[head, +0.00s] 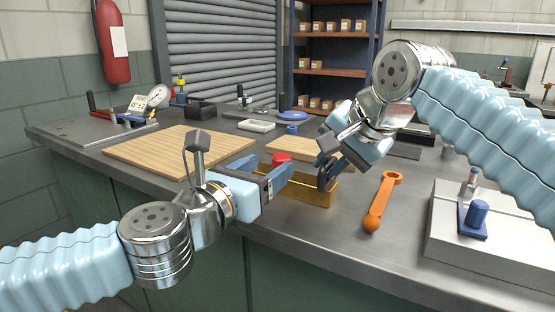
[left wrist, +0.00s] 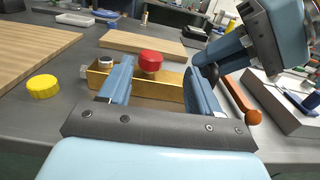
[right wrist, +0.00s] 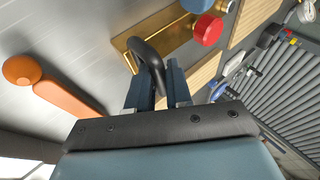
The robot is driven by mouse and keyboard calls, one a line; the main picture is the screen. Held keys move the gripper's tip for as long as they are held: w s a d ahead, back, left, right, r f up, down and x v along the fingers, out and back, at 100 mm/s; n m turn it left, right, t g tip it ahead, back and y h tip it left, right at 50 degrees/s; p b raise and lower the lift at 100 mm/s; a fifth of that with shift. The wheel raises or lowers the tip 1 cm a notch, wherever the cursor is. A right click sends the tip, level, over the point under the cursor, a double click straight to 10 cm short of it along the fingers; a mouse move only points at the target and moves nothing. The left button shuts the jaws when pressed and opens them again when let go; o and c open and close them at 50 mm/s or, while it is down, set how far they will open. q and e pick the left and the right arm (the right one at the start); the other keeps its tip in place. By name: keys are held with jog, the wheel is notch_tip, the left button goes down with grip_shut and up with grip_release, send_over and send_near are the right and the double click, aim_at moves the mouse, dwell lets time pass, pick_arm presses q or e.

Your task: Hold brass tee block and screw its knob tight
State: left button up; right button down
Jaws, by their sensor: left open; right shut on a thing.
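The brass tee block (head: 316,192) sits on the bench; it also shows in the left wrist view (left wrist: 160,92) and right wrist view (right wrist: 172,32). A red knob (head: 281,158) stands on it, also in the left wrist view (left wrist: 151,61). My left gripper (head: 268,171) is open at the block's near left, its fingers apart with the knob and part of the block seen between them. My right gripper (right wrist: 154,75) is shut on a black curved part (right wrist: 148,52) near the block's right end. I cannot tell whether that part joins the block.
A yellow knob (left wrist: 43,87) lies left of the block. An orange wrench (head: 380,200) lies to the right, before a grey box with a blue fitting (head: 475,217). Wooden boards (head: 170,150) lie left and behind. A blue round piece (head: 292,115) lies farther back.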

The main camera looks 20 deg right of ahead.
aim_at(278, 163)
pick_arm(q)
jog(key=s+n+t+y, duration=0.1)
jog(key=s, duration=0.1)
jog(key=s+f+n+t+y, duration=0.1)
jog(key=t+y, duration=0.1)
jog(key=shift+s+a+n+y, duration=0.15)
jog(key=shift+s+n+y, duration=0.15)
jog(key=shift+s, duration=0.05)
jog(key=shift+s+a+f+n+t+y, duration=0.1)
jog(key=shift+s+a+n+t+y, duration=0.2)
jog(key=shift+s+y, duration=0.1)
jog(key=x, duration=1.2)
jog(key=shift+w+a, duration=0.1)
jog(key=shift+a, duration=0.05)
jog(key=c, duration=1)
jog(key=shift+a, duration=0.1)
